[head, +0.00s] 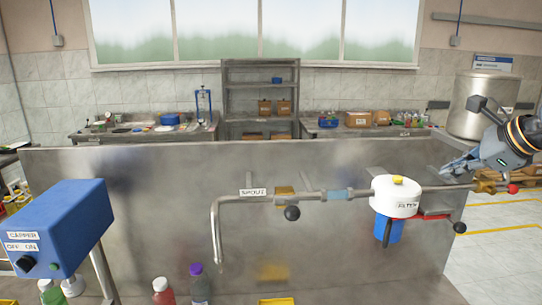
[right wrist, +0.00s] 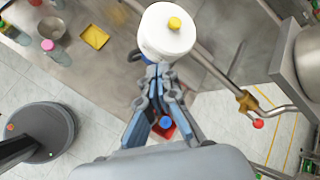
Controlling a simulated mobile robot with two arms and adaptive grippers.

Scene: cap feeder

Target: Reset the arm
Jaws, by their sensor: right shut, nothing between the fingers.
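My right gripper (head: 450,167) comes in from the right in the head view, its grey fingers pointing left toward the pipe and the white filter housing (head: 396,190) with its yellow knob and blue bowl (head: 388,229). In the right wrist view, the fingers of my right gripper (right wrist: 158,70) are closed together at the tips with nothing between them. The white filter top (right wrist: 166,32) shows just beyond the fingertips there; I cannot tell whether they touch it. My left gripper is in neither view.
A steel panel (head: 130,175) carries the pipe and spout (head: 215,235). A blue capper box (head: 62,228) stands at left. Bottles, including a purple-capped one (head: 199,285), stand in front. A large steel tank (head: 474,108) is at right. A yellow tray (right wrist: 95,36) lies on the bench.

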